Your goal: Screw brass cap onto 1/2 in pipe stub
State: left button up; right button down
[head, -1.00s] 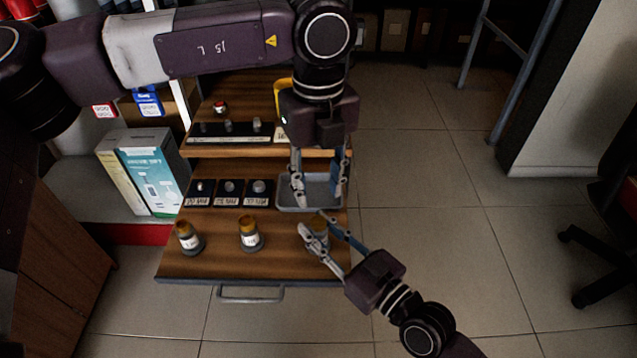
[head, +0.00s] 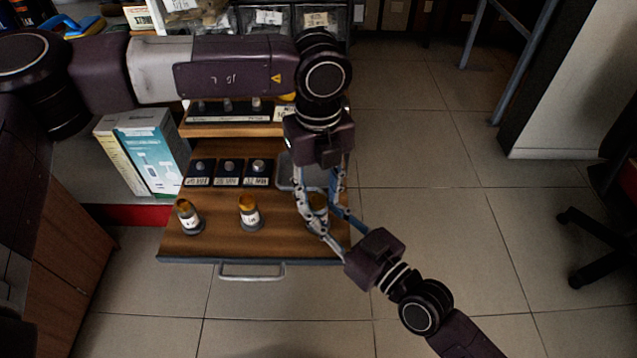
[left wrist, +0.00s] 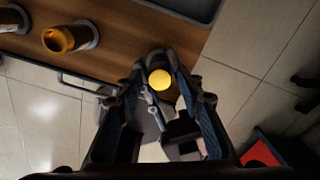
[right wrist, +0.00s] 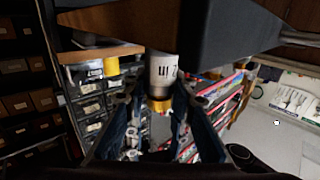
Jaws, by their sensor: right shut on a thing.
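The rightmost pipe stub (head: 319,202) stands upright at the front of the drawer, mostly hidden by my grippers. In the right wrist view the stub (right wrist: 163,70) appears upside down, with a white, partly readable label and a brass end. My right gripper (right wrist: 161,84) is shut on this stub from the side. A bright yellow, closed disc, seemingly the brass cap (left wrist: 161,80), shows on the stub's top in the left wrist view. My left gripper (left wrist: 158,62) comes from above, its fingers apart on either side of the cap; I see no clear contact.
Two other stubs stand left (head: 187,216) and middle (head: 250,213) on the drawer (head: 215,240). Labelled blocks with small metal parts (head: 229,168) lie behind them. A grey tray (head: 284,178) is close behind my left gripper.

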pick_arm(q)
jog(key=shift+c, duration=0.2)
grip_shut()
jog(key=m, duration=1.3)
jog(key=shift+o, duration=0.6)
grip_release()
